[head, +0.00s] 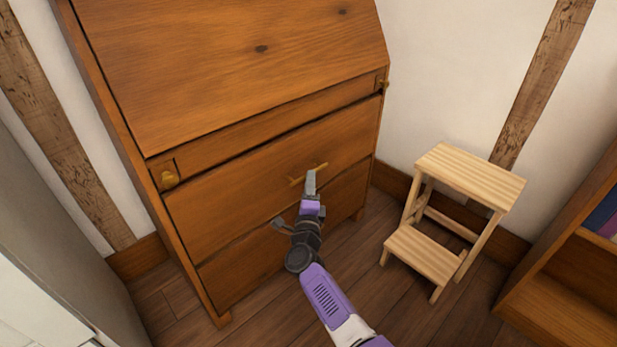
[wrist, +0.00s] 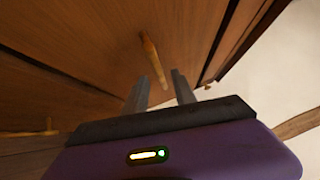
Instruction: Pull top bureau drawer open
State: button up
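The wooden bureau (head: 240,70) stands against the wall. Its top drawer (head: 235,192) looks flush with the front and has a brass bar handle (head: 320,167). My gripper (head: 310,176) is at this handle and covers part of it in the head view. In the wrist view, the handle (wrist: 152,56) runs lengthwise, with its near end between the two fingertips of my gripper (wrist: 160,82). The fingers are apart, with gaps beside the bar; I cannot tell whether either touches it.
A lower drawer (head: 240,275) sits beneath; a brass handle (wrist: 45,131) shows at left in the wrist view. Small brass knobs (head: 169,179) flank the strip above the top drawer. A wooden step stool (head: 470,175) and a bookshelf (head: 560,305) stand right. Some floor before the bureau is clear.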

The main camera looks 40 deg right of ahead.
jog(key=shift+b+x, duration=0.6)
jog(key=shift+x, duration=1.4)
grip_shut()
